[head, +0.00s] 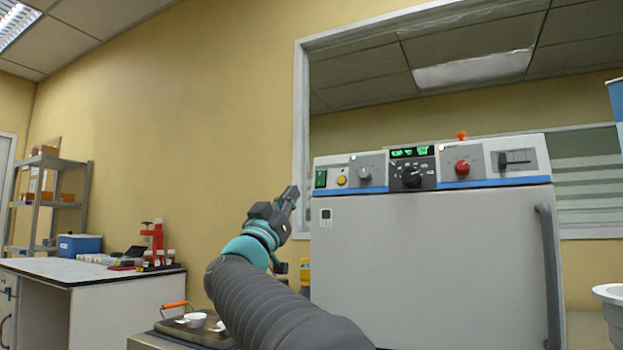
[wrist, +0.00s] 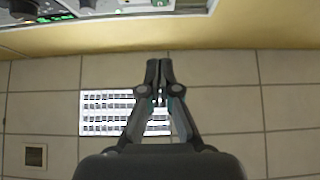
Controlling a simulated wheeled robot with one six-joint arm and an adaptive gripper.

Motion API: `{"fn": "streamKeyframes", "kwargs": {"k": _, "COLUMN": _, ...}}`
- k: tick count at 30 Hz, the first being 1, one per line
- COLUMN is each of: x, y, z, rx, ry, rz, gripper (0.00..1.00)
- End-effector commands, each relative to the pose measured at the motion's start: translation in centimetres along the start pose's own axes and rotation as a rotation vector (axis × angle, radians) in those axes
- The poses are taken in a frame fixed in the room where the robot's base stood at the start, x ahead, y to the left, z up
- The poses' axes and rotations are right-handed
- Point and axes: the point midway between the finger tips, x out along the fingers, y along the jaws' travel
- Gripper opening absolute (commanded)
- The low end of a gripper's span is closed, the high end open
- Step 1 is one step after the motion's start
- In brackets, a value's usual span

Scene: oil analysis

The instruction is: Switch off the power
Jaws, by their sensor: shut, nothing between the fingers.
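A large white-grey machine (head: 430,260) stands at the right in the head view, with a control panel along its top front. At the panel's left end is a green rocker switch (head: 320,178), next to a yellow button (head: 341,180). A green lit display (head: 411,152) sits above a black dial (head: 411,176). My gripper (head: 292,192) is left of the panel, apart from it, with its fingers shut and empty. In the wrist view my gripper (wrist: 159,65) points at the wall, and part of the panel (wrist: 40,12) shows at the top left.
The machine's door has a vertical grey handle (head: 549,275). A red knob (head: 462,168) and a slider (head: 516,158) are at the panel's right. A metal tray (head: 190,332) with white dishes sits low at the left. A workbench (head: 90,272) stands further left. Space around my gripper looks clear.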

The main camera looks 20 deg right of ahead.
Motion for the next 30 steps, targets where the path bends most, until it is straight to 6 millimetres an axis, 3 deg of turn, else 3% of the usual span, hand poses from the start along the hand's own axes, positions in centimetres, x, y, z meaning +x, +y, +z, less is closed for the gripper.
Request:
{"fn": "streamKeyframes", "kwargs": {"k": 8, "x": 1.0, "y": 0.0, "z": 0.0, "rx": -0.001, "ry": 0.0, "rz": 0.0, "gripper": 0.0}}
{"fn": "streamKeyframes", "kwargs": {"k": 24, "x": 10.4, "y": 0.0, "z": -0.1, "rx": 0.0, "ry": 0.0, "rz": 0.0, "gripper": 0.0}}
{"fn": "streamKeyframes", "kwargs": {"k": 30, "x": 12.0, "y": 0.0, "z": 2.1, "rx": -0.001, "ry": 0.0, "rz": -0.002, "gripper": 0.0}}
